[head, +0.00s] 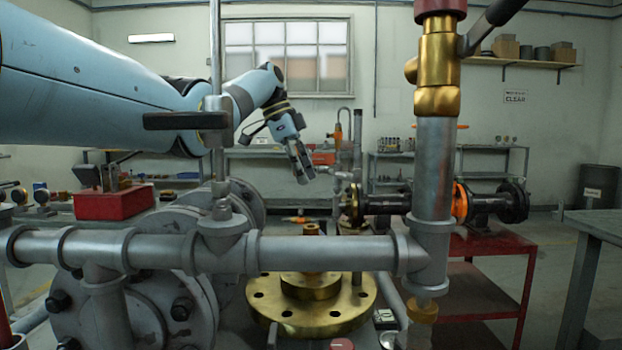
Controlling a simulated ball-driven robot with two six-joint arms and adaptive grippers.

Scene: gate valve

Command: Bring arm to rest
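My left arm (110,95) comes in from the left, light blue, and reaches across above the grey pipework. My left gripper (302,166) hangs in the air near the middle of the head view, pointing down and slightly right. Its fingers look close together, but at this angle I cannot tell whether they are shut. I see nothing held in it. The gold round flange (315,311) lies below it, partly hidden by the horizontal grey pipe (325,253). My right gripper is not in view.
A grey upright pipe (434,170) with a gold valve body (438,70) stands right of centre. Grey flanged bodies (165,290) fill the lower left. A red box (113,203) sits at left. A red cart (500,245) carries a dark flanged pipe. A grey table (600,222) stands at right.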

